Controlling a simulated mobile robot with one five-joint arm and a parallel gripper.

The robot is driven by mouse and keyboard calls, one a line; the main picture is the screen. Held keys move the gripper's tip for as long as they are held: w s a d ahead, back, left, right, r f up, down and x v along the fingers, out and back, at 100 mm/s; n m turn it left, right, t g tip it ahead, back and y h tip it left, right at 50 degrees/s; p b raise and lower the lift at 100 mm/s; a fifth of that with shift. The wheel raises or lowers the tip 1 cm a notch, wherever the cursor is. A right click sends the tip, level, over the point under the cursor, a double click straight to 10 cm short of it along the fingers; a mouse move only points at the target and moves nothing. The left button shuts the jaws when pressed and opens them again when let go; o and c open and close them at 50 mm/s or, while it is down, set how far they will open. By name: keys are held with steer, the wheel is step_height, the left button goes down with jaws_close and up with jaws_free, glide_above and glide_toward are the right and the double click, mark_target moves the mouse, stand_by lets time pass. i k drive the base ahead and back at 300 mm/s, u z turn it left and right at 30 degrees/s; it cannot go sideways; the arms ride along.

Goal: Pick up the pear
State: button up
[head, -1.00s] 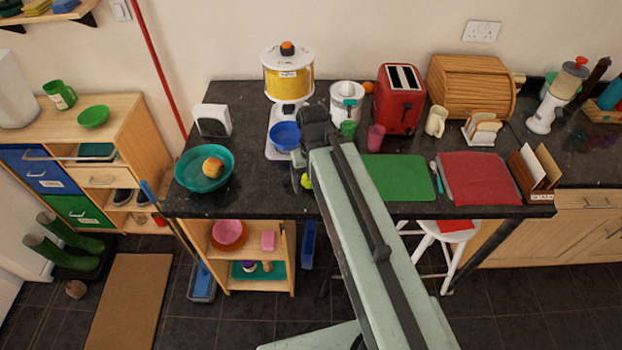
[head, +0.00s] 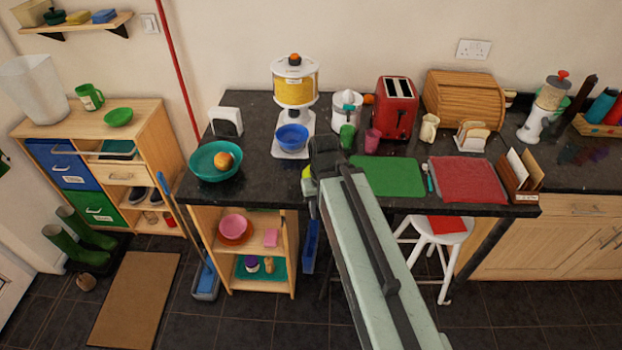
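A small yellow-green thing (head: 308,171), likely the pear, shows at the left side of my gripper, near the counter's front edge. Only part of it is visible, and I cannot tell whether it is held or touching. My dark gripper (head: 322,155) is at the front of the black counter, at the far end of my pale arm. A teal bowl (head: 205,171) on the left of the counter holds a round orange-yellow fruit (head: 224,161).
A blue bowl (head: 292,137) sits on the white scale-like base behind my gripper. A green cup (head: 347,137), a pink cup (head: 372,141) and a red toaster (head: 394,108) stand to the right. A green mat (head: 390,176) lies right of my gripper. A white stool (head: 440,238) stands below.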

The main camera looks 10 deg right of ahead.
mark_target(306, 174)
steer(key=u, duration=3.35)
steer(key=k, duration=1.05)
steer(key=z, duration=1)
steer(key=i, duration=1)
